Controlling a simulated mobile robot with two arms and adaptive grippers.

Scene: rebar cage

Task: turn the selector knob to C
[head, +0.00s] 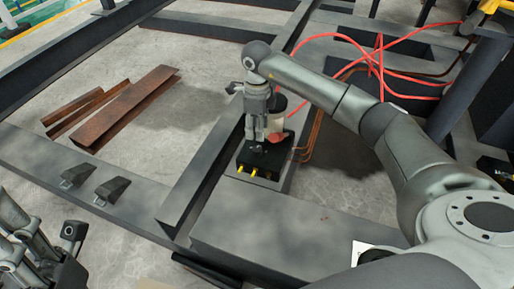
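A small black box (244,164) with yellow fittings along its front edge sits on a dark steel beam near the middle of the head view. The selector knob and its letters cannot be made out; the gripper hides part of the box top. My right gripper (259,138) points down over the box, with its fingertips at or just above the top. The fingers look close together, but I cannot tell whether they hold the knob. My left gripper (32,245) is at the lower left, far from the box, with its fingers partly cut off by the frame.
Red cables (384,68) loop over the beams behind my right arm. A light cylindrical thing (277,112) stands just behind the gripper. Rusty steel bars (127,105) lie on the floor at left. Two dark wedge-shaped clamps (112,188) sit on the left beam.

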